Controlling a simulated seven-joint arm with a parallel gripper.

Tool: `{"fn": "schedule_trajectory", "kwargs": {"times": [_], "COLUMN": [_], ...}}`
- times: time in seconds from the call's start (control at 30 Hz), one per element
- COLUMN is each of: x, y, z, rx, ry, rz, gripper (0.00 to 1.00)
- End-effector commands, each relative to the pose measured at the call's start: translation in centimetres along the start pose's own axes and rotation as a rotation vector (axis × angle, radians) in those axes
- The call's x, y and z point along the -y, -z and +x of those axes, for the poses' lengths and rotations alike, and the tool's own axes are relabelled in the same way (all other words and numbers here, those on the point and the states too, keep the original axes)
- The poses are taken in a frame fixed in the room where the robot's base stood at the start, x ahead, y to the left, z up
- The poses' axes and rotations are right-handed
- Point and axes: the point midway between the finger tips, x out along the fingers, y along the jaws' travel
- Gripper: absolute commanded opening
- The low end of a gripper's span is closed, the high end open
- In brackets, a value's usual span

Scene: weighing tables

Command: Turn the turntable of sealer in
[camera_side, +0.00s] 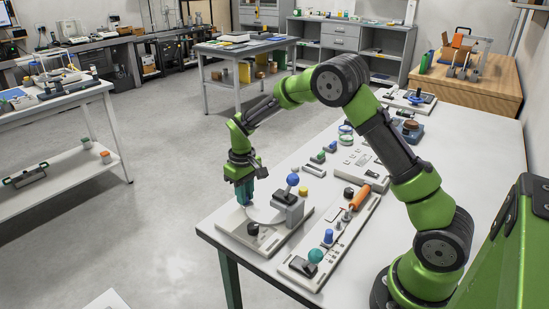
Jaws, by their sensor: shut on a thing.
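The sealer (289,209) stands near the front left corner of the white table, with a pale base, a grey block and a blue ball-topped lever (292,180). Its turntable (265,214) looks like a pale disc left of the grey block, partly hidden. A black knob (253,229) sits on the base in front of it. My gripper (245,201) points down at the turntable's left rear edge, with teal at its lower end. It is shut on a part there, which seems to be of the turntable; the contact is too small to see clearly.
Right of the sealer is a long panel (299,266) with a teal ball lever, a blue knob and an orange handle (359,197). Several small blocks and devices stand behind. The table's left edge is close to the sealer.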

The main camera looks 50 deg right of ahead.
Motion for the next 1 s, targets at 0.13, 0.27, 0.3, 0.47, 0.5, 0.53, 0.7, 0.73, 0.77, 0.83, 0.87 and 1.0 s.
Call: {"fn": "schedule_trajectory", "kwargs": {"times": [0.13, 0.27, 0.3, 0.47, 0.5, 0.53, 0.7, 0.73, 0.77, 0.83, 0.87, 1.0], "x": [-0.5, -0.9, -1.0, -1.6, -1.8, -1.9, -2.5, -2.6, -2.7, -2.9, -3.0, -3.5], "y": [0.3, 0.5, 0.5, 0.7, 0.7, 0.7, 0.8, 0.8, 0.8, 0.8, 0.9, 0.9], "z": [-0.2, -0.2, -0.2, -0.2, -0.2, -0.2, -0.2, -0.2, -0.2, -0.2, -0.2, -0.2], "rx": [-0.003, -0.003, -0.003, -0.003, -0.003, -0.003, -0.003, -0.003, -0.003, -0.003, -0.003, -0.004], "ry": [0.000, 0.001, 0.001, 0.001, 0.001, 0.001, 0.001, 0.001, 0.002, 0.002, 0.002, 0.001], "rz": [0.077, 0.141, 0.162, 0.242, 0.262, 0.276, 0.362, 0.378, 0.392, 0.427, 0.441, 0.512], "gripper": [0.00, 0.00, 0.00, 0.00, 0.00, 0.00, 0.00, 0.00, 0.00, 0.00, 0.00, 0.00]}}
